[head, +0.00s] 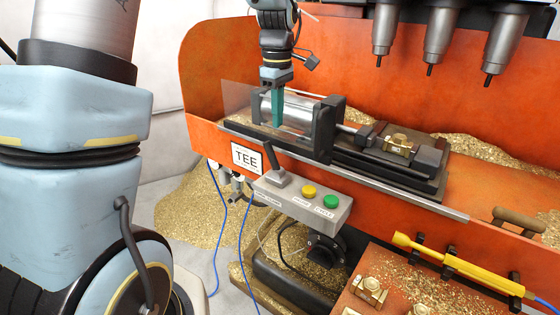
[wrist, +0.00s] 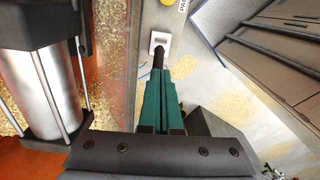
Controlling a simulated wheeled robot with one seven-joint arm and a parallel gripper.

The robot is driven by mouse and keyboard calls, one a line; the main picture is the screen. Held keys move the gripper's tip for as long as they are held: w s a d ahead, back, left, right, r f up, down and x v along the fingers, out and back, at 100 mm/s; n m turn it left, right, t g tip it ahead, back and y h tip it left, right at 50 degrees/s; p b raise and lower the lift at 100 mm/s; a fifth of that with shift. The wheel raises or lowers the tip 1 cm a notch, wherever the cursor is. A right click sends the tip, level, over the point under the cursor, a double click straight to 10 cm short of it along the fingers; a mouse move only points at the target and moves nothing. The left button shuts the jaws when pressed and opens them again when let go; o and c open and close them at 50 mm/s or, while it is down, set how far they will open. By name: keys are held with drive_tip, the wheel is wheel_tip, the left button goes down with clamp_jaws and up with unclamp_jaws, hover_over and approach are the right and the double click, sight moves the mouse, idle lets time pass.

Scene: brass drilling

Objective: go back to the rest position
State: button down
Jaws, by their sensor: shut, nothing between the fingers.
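My gripper (head: 277,108) has teal fingers that are closed together with nothing between them. In the head view it points down in front of the clear guard and the silver cylinder (head: 290,106), above the control box. In the wrist view the gripper (wrist: 161,85) shows its fingers side by side, with the black lever (wrist: 158,56) of the control box just beyond the tips. I cannot tell whether the tips touch the lever. In the head view the lever (head: 271,157) stands tilted on the box, below the fingertips.
The control box (head: 300,200) has a yellow button (head: 309,191) and a green button (head: 330,201). A brass part (head: 398,143) sits in the vise on the orange machine. Spindles (head: 437,45) hang above right. Brass chips cover the floor.

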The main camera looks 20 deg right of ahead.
drive_tip(key=s+a+f+m, duration=0.2)
drive_tip(key=s+a+m, duration=0.1)
drive_tip(key=a, duration=0.5)
drive_tip(key=s+a+f+m+t+b, duration=0.1)
drive_tip(key=s+a+f+m, duration=0.1)
drive_tip(key=a, duration=0.7)
drive_tip(key=s+a+f+m, duration=0.2)
drive_tip(key=s+a+m, duration=0.2)
drive_tip(key=a, duration=0.4)
drive_tip(key=shift+s+a+f+t+b, duration=0.3)
drive_tip(key=shift+s+a+f, duration=0.1)
drive_tip(key=shift+s, duration=0.1)
